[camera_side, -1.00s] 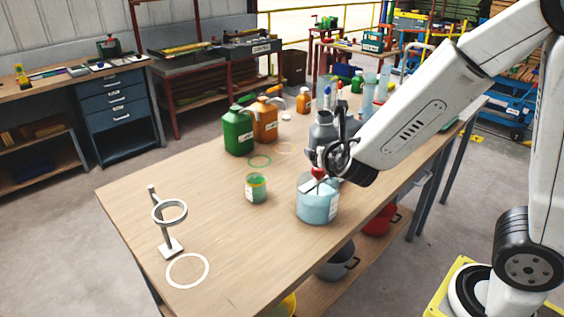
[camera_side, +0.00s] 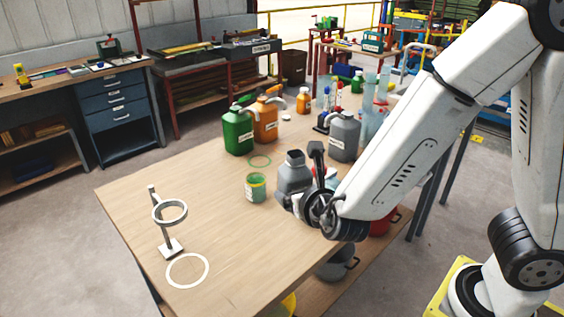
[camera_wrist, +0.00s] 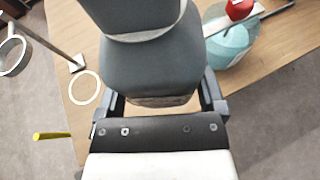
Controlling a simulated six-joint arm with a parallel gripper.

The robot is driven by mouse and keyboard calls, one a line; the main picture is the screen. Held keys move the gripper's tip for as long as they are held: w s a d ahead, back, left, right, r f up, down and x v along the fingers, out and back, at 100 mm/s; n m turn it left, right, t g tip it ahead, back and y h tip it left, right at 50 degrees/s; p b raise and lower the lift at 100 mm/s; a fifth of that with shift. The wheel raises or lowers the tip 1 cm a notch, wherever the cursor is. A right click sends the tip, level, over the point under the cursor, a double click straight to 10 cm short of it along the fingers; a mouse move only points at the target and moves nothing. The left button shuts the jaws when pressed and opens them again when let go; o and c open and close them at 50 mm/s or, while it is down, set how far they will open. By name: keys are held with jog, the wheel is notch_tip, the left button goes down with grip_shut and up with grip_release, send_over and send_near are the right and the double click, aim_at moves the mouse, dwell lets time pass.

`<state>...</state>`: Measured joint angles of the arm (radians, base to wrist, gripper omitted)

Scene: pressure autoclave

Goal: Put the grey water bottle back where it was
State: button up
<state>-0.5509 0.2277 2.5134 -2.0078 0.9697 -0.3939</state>
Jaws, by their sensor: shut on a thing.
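The grey water bottle (camera_side: 292,178) is held upright or nearly so in my gripper (camera_side: 298,204), near the table's middle. In the wrist view the bottle (camera_wrist: 152,65) fills the top centre, between the two fingers of my gripper (camera_wrist: 163,98). Its base is hidden by my gripper in the side view, so I cannot tell its height above the table. A white ring mark (camera_side: 187,270) lies bare on the table at front left, and also shows in the wrist view (camera_wrist: 84,88).
A ring stand (camera_side: 170,212) stands beside the white mark. A small green cup (camera_side: 256,187) is left of the held bottle. A light-blue pot (camera_wrist: 230,45) is close by. Green (camera_side: 238,132) and orange (camera_side: 265,122) jugs and a grey canister (camera_side: 344,135) stand behind. The front left is mostly clear.

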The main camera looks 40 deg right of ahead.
notch_tip(320, 180, down, 6)
dwell(0.5)
jog(key=shift+w+f, duration=0.1)
jog(key=shift+f, duration=0.05)
send_over(251, 239)
jog(key=s, duration=0.1)
jog(key=f, duration=0.8)
jog(key=shift+s+f, duration=0.2)
jog(key=shift+w+f, duration=0.4)
jog(key=shift+f, duration=0.05)
jog(key=shift+w+f, duration=0.3)
jog(key=shift+f, duration=1.5)
jog(key=shift+f, duration=0.2)
